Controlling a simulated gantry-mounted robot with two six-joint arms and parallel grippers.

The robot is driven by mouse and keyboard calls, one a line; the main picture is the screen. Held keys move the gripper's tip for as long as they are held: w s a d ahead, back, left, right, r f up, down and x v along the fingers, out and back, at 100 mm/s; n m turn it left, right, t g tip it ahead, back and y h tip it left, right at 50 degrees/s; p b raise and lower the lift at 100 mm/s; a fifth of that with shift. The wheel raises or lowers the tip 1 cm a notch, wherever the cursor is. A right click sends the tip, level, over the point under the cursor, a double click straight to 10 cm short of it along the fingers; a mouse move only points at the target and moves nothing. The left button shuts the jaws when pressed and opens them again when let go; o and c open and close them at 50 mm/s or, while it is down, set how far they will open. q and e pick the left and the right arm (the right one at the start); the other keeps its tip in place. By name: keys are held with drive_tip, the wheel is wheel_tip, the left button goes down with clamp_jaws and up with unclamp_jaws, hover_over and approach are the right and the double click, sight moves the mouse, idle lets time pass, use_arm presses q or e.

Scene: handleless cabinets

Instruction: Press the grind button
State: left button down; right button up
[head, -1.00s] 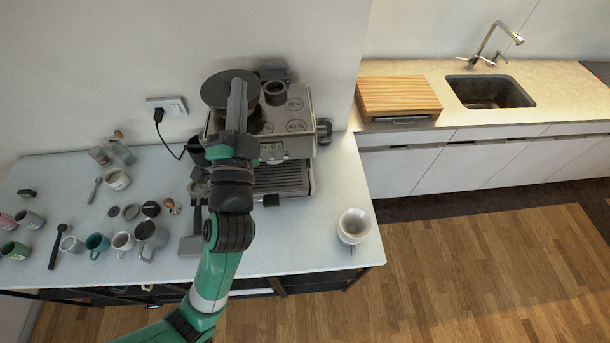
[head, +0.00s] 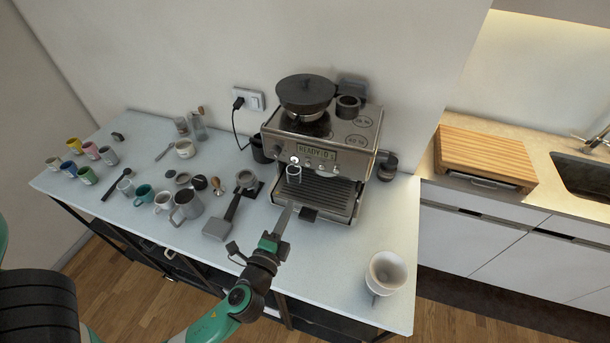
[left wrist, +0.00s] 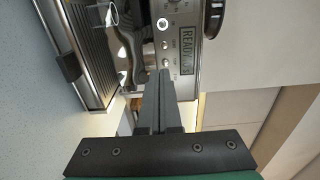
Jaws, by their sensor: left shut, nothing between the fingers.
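The espresso machine (head: 362,130) stands on the counter with a lit display (head: 317,152) on its front panel. Small round buttons and a dial sit beside and below the display. They also show in the left wrist view, with a small button (left wrist: 165,45) near the display. I cannot tell which one is the grind button. My left gripper (head: 290,206) is shut and empty in front of the machine, over the drip tray's front edge in the picture. In the left wrist view its fingertips (left wrist: 163,74) point toward the panel, apparently without touching it. My right gripper is out of view.
A grinder hopper (head: 305,92) sits on top of the machine. A white cup-shaped dripper (head: 386,272) stands at the right front. The counter between them is partly clear.

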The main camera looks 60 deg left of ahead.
sight(309, 166)
use_arm(q)
drive_tip(key=p+x, duration=0.1)
drive_tip(key=x, duration=1.2)
drive_tip(key=shift+w+a, duration=0.2)
drive_tip(key=shift+a, duration=0.05)
drive_tip(key=shift+w+a, duration=0.25)
drive_tip(key=shift+a, duration=0.05)
drive_tip(key=shift+w+a+f, duration=0.1)
drive_tip(key=shift+f, duration=0.1)
